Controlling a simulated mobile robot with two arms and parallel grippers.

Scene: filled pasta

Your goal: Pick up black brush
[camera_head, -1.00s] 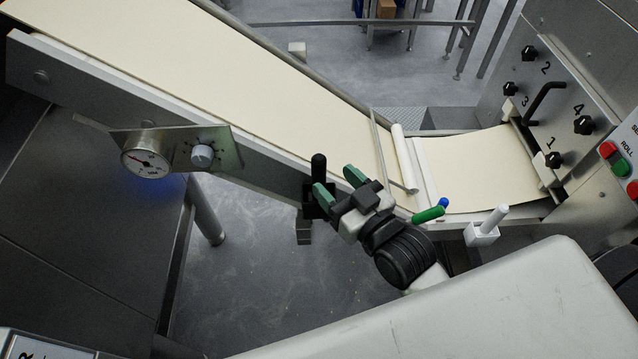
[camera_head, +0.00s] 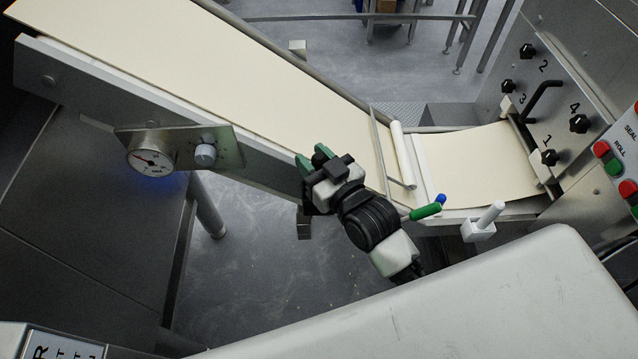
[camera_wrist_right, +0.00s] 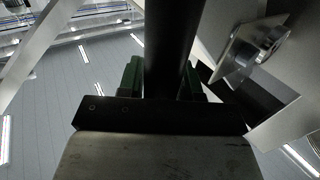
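The black brush shows in the right wrist view as a thick dark handle (camera_wrist_right: 173,40) running down between the two green fingers. My right gripper (camera_head: 314,158) is at the near side of the conveyor, where the brush stands, and covers most of it in the head view. The fingers sit close together on either side of the handle and appear shut on it; the right wrist view shows the gripper too (camera_wrist_right: 165,82). The brush's lower end is hidden. My left gripper is not in view.
The conveyor (camera_head: 215,70) carries a pale dough sheet and runs behind my gripper. A gauge (camera_head: 150,161) and a knob (camera_head: 205,154) stick out at left. A green handle (camera_head: 426,211) and a white holder (camera_head: 479,230) are at right. Open floor lies below.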

